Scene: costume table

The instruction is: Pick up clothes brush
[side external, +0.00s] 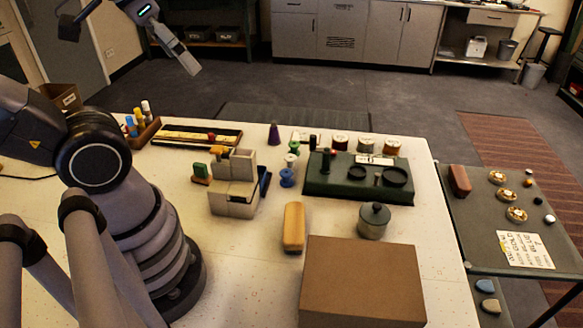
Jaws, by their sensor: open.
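A long tan block-like thing with rounded edges (293,228) lies on the white table, left of the lidded metal pot. It looks most like the clothes brush, though I cannot make out any bristles. My gripper (186,62) is at the top left, raised well above and behind the table's far edge, far from the tan thing.
A large brown box (363,280) stands close in front of the tan thing. The lidded pot (374,220) is to its right, and a beige container (233,198) to its left.

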